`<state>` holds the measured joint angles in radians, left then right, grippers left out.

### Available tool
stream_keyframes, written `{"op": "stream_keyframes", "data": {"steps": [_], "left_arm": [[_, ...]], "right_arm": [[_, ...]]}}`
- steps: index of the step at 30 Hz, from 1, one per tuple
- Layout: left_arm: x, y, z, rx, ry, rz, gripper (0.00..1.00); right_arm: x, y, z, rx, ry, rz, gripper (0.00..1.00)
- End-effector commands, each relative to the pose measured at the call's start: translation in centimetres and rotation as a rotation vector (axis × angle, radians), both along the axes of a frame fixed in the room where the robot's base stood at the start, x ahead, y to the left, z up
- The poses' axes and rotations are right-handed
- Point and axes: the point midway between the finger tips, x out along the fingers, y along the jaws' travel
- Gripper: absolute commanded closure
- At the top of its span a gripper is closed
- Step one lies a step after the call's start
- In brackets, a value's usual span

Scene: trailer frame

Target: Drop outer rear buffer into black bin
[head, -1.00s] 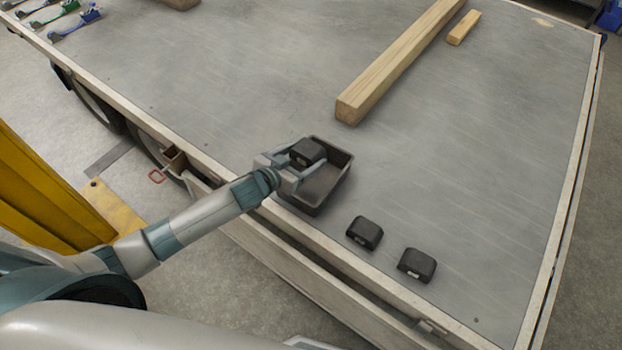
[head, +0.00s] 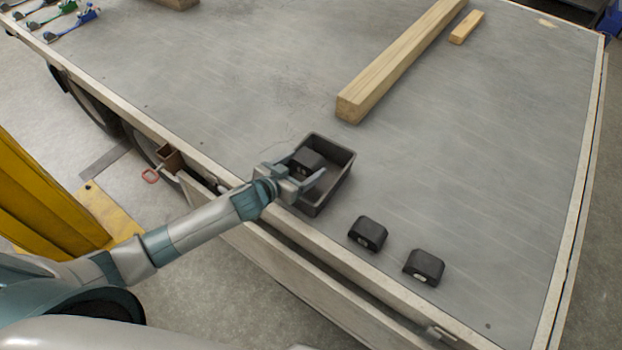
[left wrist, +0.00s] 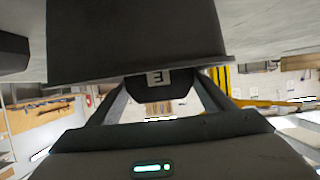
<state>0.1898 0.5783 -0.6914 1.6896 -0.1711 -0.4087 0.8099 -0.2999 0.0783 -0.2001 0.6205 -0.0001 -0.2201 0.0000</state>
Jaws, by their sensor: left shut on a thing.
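The black bin (head: 336,182) is an open tray on the trailer bed near its front edge. My left gripper (head: 306,168) reaches over the bin's near left side, shut on a black buffer (head: 307,159). The buffer shows within the bin's outline; whether it touches the floor is unclear. In the left wrist view the buffer (left wrist: 160,88), with a pale marked label, sits between the fingers, partly hidden by the dark bin wall (left wrist: 140,40). Two similar black buffers (head: 368,233) (head: 424,266) lie on the bed right of the bin. My right gripper is out of view.
A long timber beam (head: 400,65) and a short wood piece (head: 467,27) lie beyond the bin. Blue and green straps (head: 68,15) lie at the far left corner. A yellow post (head: 45,190) stands left of the trailer. The right part of the bed is clear.

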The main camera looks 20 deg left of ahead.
Motion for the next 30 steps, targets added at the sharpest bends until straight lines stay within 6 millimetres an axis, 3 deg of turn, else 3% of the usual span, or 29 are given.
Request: {"op": "stream_keyframes", "data": {"steps": [4,5,7,20,30], "left_arm": [[0.0,0.0,0.1,-0.001,-0.002,0.0,0.56],[0.0,0.0,0.1,-0.001,-0.002,0.0,0.21],[0.0,0.0,0.1,-0.001,-0.002,0.0,0.05],[-0.3,0.1,0.1,0.001,0.002,0.0,0.04],[-3.1,1.1,1.7,0.0,0.002,0.0,0.04]], "right_arm": [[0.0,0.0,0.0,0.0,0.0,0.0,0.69],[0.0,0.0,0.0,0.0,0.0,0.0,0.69],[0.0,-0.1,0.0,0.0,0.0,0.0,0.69],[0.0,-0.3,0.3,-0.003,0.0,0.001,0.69],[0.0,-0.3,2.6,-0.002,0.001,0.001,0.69]]}}
